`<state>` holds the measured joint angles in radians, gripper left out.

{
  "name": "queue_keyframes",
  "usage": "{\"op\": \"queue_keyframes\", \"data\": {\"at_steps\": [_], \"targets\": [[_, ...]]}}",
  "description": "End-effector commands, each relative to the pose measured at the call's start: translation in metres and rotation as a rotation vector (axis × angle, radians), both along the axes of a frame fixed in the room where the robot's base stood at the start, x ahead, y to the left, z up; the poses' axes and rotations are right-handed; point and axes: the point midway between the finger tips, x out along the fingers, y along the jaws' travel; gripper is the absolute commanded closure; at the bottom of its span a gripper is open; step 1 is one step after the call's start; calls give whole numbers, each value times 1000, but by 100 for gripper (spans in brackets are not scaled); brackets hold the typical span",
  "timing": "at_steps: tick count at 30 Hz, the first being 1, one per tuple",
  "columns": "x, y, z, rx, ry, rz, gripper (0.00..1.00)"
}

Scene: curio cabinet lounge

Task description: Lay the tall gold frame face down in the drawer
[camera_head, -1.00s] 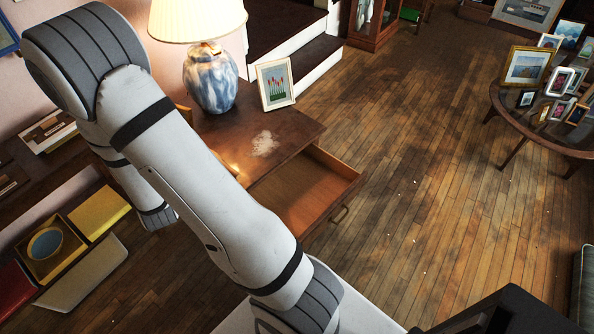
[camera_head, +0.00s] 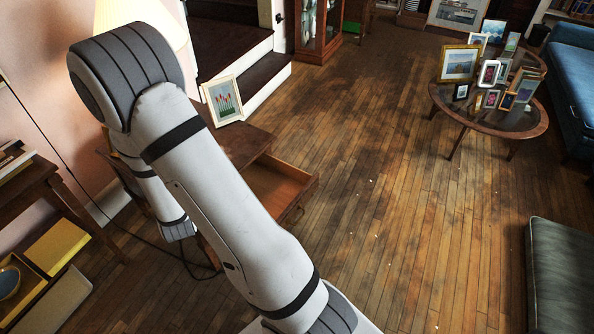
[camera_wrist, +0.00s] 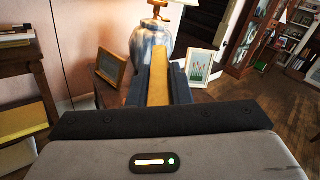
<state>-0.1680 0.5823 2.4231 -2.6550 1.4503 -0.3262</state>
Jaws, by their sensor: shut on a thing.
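In the wrist view my gripper (camera_wrist: 158,88) is shut on a gold frame (camera_wrist: 158,84), seen edge-on as a narrow upright gold strip between the fingers. Its picture face cannot be seen. In the head view the gripper and the held frame are hidden behind my arm. The drawer (camera_head: 278,184) stands open from the wooden side table (camera_head: 243,143), to the right of my arm. Its visible inside looks empty, and part is hidden by the arm. The drawer cannot be made out in the wrist view.
A white frame with red flowers (camera_head: 223,101) and a blue-white lamp (camera_wrist: 151,48) stand on the side table. A second gold frame (camera_wrist: 111,68) stands left of the lamp. A round table (camera_head: 520,122) with several frames is at right. The wooden floor (camera_head: 400,210) between is mostly clear.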

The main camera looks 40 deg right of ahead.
Motion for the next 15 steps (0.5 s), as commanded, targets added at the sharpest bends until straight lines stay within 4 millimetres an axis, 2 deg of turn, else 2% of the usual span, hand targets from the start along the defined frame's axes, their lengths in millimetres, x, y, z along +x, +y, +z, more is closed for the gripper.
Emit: {"op": "queue_keyframes", "data": {"at_steps": [4,8,15], "targets": [[0,2,0,3,-3,2,100],[2,-6,-7,29,-12,-19,100],[6,-47,-32,143,-60,-127,100]]}}
